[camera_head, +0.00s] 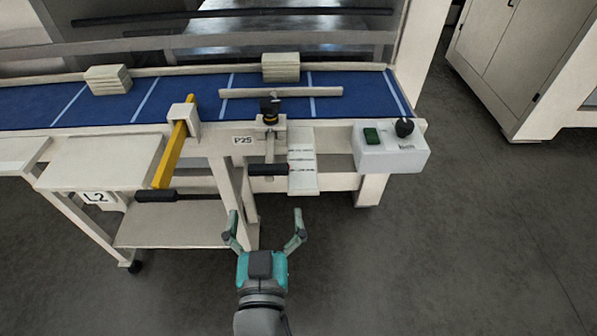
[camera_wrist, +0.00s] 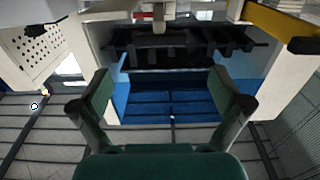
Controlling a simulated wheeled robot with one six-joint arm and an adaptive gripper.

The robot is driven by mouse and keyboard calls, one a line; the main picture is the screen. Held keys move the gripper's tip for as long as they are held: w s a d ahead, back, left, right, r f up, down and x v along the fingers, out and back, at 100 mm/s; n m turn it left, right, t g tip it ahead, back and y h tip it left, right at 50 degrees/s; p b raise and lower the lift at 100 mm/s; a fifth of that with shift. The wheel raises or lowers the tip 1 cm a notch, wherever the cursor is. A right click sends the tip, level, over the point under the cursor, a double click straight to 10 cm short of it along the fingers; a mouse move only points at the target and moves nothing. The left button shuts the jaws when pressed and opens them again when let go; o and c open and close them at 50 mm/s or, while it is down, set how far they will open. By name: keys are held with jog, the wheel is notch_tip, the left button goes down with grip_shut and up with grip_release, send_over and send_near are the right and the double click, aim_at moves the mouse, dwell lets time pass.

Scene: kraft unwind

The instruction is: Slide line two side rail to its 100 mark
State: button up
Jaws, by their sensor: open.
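The side rail (camera_head: 281,92) is a pale bar lying along the near part of the blue belt (camera_head: 190,98). A black clamp knob (camera_head: 269,106) stands at its near side. A rod with a black handle (camera_head: 268,169) reaches out from it over the frame's front edge. A white scale plate (camera_head: 303,172) with dark marks lies right of the handle; its numbers are too small to read. My gripper (camera_head: 266,216) is open and empty, in front of and below the handle, apart from it. Its two green fingers also show spread in the wrist view (camera_wrist: 160,92).
A yellow lever (camera_head: 172,150) with a black grip slants down at left, over a cart marked L2 (camera_head: 97,197). A control box (camera_head: 390,147) with a green button and black knob is at right. Pale stacks (camera_head: 281,67) sit on the belt. Floor at right is clear.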

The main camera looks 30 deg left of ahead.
aim_at(268, 165)
jog(key=x, duration=1.1)
jog(key=shift+r, duration=0.2)
jog(key=c, duration=1.5)
jog(key=shift+x, duration=1.45)
jog(key=shift+c, duration=0.2)
jog(key=o, duration=1.5)
jog(key=shift+o, duration=0.2)
